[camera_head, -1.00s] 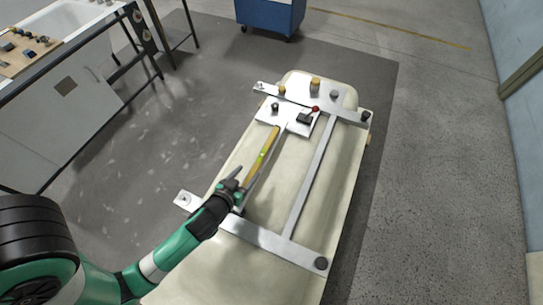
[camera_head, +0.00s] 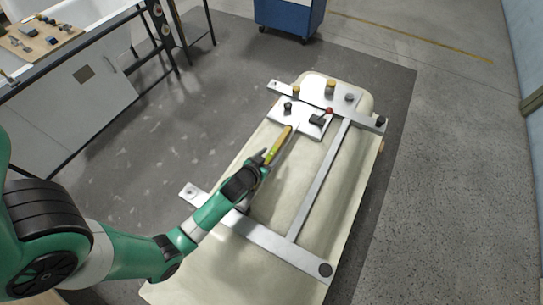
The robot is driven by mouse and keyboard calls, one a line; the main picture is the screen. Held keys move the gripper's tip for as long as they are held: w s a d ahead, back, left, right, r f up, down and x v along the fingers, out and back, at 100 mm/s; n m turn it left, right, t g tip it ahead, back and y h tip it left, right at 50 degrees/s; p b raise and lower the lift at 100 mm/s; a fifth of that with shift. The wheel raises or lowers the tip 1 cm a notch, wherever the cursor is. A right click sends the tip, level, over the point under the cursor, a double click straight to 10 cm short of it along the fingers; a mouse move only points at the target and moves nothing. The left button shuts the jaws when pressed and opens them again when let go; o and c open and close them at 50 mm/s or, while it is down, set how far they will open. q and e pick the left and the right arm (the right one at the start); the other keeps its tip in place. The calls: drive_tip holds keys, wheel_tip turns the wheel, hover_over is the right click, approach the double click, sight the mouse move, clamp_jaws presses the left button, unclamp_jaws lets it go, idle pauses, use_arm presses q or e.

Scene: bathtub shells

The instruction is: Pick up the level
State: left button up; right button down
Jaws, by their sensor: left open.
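The level (camera_head: 280,144) is a yellow bar with a small green vial. It lies lengthwise along the left rail of the metal frame on the cream tub shell (camera_head: 337,240). My left gripper (camera_head: 263,158) is open at the level's near end, its fingers close over it. The gripper and wrist hide the near part of the level. I cannot tell whether the fingers touch it. My right gripper is not in view.
The metal frame (camera_head: 318,185) has crossbars with knobs and a plate with a red knob (camera_head: 329,110). A bench (camera_head: 75,85) with a tool board (camera_head: 38,38) stands at upper left. A blue cabinet (camera_head: 290,14) stands behind. Floor on the right is clear.

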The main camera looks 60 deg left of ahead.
sight(269, 157)
use_arm(q)
drive_tip(key=shift+c, duration=0.3)
clamp_jaws()
drive_tip(key=shift+r, duration=0.2)
drive_tip(key=shift+r, duration=0.25)
wheel_tip(269, 157, up, 3)
drive_tip(key=shift+f+p, duration=0.2)
drive_tip(key=shift+p, duration=0.6)
drive_tip(key=s+d+r+p, duration=0.3)
drive_tip(key=s+r, duration=0.6)
drive_tip(key=s, duration=0.4)
drive_tip(key=shift+s+r+p, duration=0.35)
drive_tip(key=shift+s+p, duration=0.05)
drive_tip(key=shift+p, duration=0.35)
